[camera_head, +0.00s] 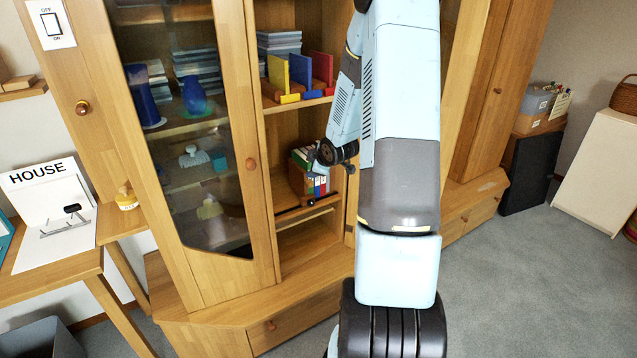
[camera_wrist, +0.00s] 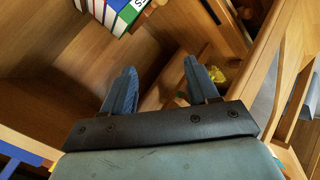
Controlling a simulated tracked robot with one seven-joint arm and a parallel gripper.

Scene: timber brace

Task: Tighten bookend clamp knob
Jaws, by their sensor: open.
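In the head view, a row of books (camera_head: 318,186) stands in the open middle section of the cabinet. A thin dark rail (camera_head: 290,212) runs along the shelf in front of it, with a small dark lump (camera_head: 311,202) that may be the clamp knob; I cannot tell. My gripper (camera_head: 314,160) is small and partly hidden there, close to the books. In the wrist view, my gripper (camera_wrist: 160,80) has its two blue-grey fingers apart, with nothing between them. The book row (camera_wrist: 112,12) shows at the top, beyond the fingertips. No knob is clear there.
Coloured bookends (camera_head: 290,78) stand on the shelf above. A glass cabinet door (camera_head: 190,120) lies left of the open section. A wooden table (camera_head: 110,224) is at far left. Grey carpet (camera_head: 530,280) is free at right. A yellow item (camera_wrist: 217,75) shows near the right finger.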

